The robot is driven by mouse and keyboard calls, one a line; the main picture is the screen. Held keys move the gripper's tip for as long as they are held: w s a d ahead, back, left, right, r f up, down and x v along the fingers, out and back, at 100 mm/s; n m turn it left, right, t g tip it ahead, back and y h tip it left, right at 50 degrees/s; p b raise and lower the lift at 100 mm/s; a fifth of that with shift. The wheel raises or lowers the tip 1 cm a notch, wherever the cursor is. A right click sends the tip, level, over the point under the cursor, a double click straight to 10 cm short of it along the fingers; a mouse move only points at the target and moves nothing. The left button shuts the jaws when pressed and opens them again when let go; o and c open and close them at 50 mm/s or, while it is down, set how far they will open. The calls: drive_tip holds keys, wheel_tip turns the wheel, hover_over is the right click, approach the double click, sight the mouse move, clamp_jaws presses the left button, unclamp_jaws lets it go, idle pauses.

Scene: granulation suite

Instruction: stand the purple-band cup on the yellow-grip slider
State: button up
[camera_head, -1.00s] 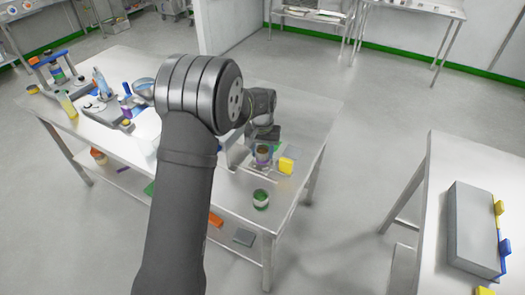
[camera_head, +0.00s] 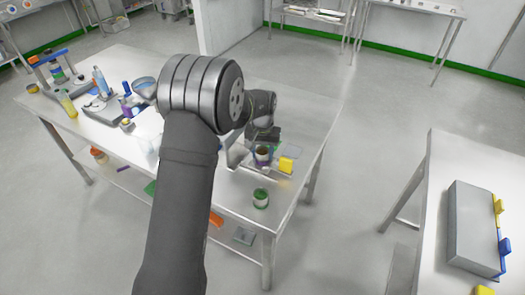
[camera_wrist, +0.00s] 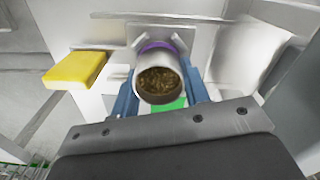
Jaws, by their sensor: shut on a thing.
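The purple-band cup (camera_head: 263,154) is a small pale cup holding brown granules, and its purple band (camera_wrist: 154,46) shows in the wrist view. My gripper (camera_wrist: 160,92) is shut on it, with one blue finger on each side. The yellow grip (camera_head: 286,165) of the slider is just right of the cup in the head view. In the wrist view the yellow grip (camera_wrist: 76,68) is at the left, beside a pale plate. The cup is over or at the slider's pale surface; its base is hidden, so I cannot tell whether it touches.
A green-band cup (camera_head: 261,198) stands near the front of the steel table (camera_head: 232,196). Bottles and other items crowd the table's left end. A separate table at right holds a grey box (camera_head: 472,228) with yellow and blue tabs.

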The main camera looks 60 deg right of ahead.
drive_tip(key=shift+a+f, duration=0.15)
drive_tip(key=shift+f, duration=0.55)
idle(1.0)
drive_tip(key=o, duration=1)
drive_tip(key=shift+c, duration=1.2)
drive_tip(key=shift+o, duration=0.6)
drive_tip(key=shift+r, duration=0.6)
wheel_tip(320, 180, up, 7)
drive_tip(key=shift+r, duration=0.1)
drive_tip(key=shift+f, duration=3.7)
drive_tip(key=shift+o, duration=0.4)
